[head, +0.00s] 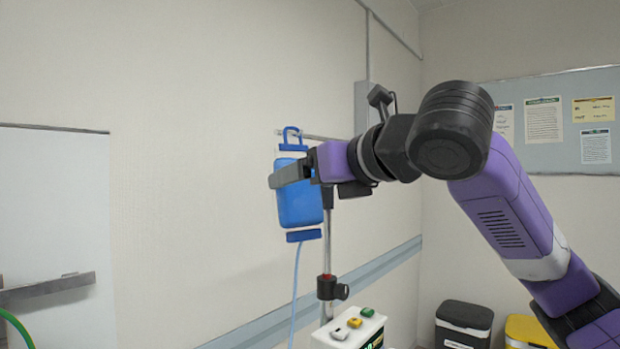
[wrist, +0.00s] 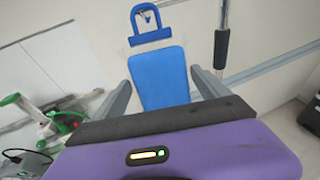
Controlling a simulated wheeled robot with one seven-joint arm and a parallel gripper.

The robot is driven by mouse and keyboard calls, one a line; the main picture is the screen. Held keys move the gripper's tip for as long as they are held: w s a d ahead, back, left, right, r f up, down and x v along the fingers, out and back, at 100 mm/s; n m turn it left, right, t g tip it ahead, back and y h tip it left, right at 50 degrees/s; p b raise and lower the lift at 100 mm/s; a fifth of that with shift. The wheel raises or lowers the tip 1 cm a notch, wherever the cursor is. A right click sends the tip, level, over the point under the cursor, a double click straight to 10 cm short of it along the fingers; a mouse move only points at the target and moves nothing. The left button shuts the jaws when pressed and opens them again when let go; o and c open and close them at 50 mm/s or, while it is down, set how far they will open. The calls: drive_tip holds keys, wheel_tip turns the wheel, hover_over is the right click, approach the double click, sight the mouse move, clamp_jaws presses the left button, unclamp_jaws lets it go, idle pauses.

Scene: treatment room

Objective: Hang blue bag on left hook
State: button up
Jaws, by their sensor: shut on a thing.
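The blue bag (head: 299,205) hangs upright in front of the wall, with a blue loop handle at its top and a thin light-blue tube below. My gripper (head: 290,174) is shut on it, with fingers on either side of its body. In the wrist view, the bag (wrist: 158,78) sits between the fingertips (wrist: 162,88). The left hook (wrist: 147,15) shows through the opening of the bag's loop; I cannot tell whether the loop rests on it. In the head view, the loop overlaps the left end of the stand's crossbar (head: 318,138).
The metal stand pole (head: 327,240) with a black clamp (head: 331,287) rises just right of the bag. Bins (head: 463,322) stand at lower right. Green-and-white equipment (wrist: 35,125) shows at left in the wrist view.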

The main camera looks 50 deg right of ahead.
idle(0.4)
drive_tip(key=o, duration=1.9)
drive_tip(key=shift+o, duration=0.2)
drive_tip(key=v, duration=0.8)
